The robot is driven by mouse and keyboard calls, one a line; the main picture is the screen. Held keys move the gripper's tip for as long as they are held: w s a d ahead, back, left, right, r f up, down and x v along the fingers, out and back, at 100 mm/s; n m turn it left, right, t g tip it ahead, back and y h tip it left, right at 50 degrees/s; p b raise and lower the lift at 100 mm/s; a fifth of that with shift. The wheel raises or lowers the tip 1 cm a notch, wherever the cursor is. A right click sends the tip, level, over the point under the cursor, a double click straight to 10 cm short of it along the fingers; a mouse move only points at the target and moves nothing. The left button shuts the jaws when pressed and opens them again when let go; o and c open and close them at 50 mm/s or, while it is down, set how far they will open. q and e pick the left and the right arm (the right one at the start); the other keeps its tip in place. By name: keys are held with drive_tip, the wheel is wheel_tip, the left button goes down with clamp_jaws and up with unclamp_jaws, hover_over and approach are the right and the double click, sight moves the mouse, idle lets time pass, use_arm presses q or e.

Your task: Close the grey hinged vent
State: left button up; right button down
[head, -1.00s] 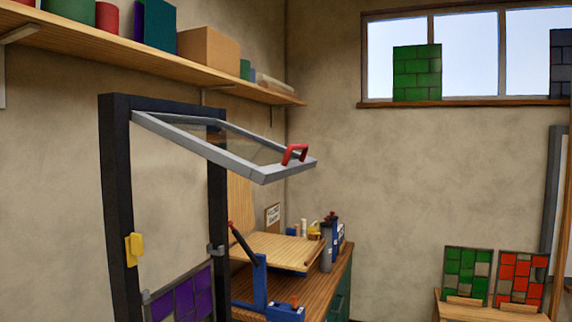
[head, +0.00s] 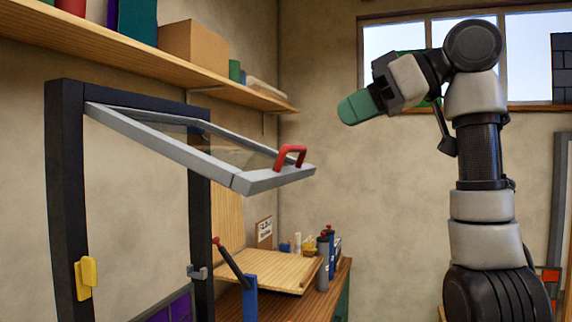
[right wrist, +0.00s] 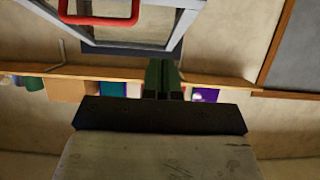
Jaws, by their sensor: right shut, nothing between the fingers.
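The grey hinged vent (head: 170,146) is a glazed frame standing open, swung out from the top of a dark upright frame (head: 66,190). Its red handle (head: 290,156) is on the free outer edge; the handle also shows at the top of the right wrist view (right wrist: 100,18). My right gripper (head: 355,107) has green fingertips and is shut and empty. It is raised to the right of the vent and higher in the picture, apart from the handle. In the right wrist view its green fingers (right wrist: 162,78) are together. My left gripper is not in view.
A yellow catch (head: 87,275) is on the dark frame's left post and a grey one (head: 197,272) on the right post. A loaded shelf (head: 160,62) runs along the wall behind. A workbench (head: 232,303) with tools stands beyond the frame.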

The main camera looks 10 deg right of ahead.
drive_tip(key=p, duration=0.4)
approach(267, 174)
wheel_tip(267, 174, up, 2)
drive_tip(key=w+a, duration=0.2)
drive_tip(key=a, duration=0.1)
drive_tip(key=shift+w+a+f+p, duration=0.2)
drive_tip(key=shift+w+a+f, duration=0.1)
drive_tip(key=shift+f, duration=0.4)
drive_tip(key=shift+w+a+f+p, duration=0.15)
drive_tip(key=shift+w+a+f, duration=0.1)
drive_tip(key=shift+f, duration=0.5)
drive_tip(key=shift+w+a+f+p, duration=0.2)
drive_tip(key=shift+a+f, duration=0.1)
drive_tip(key=shift+f, duration=0.4)
drive_tip(key=shift+f, duration=0.1)
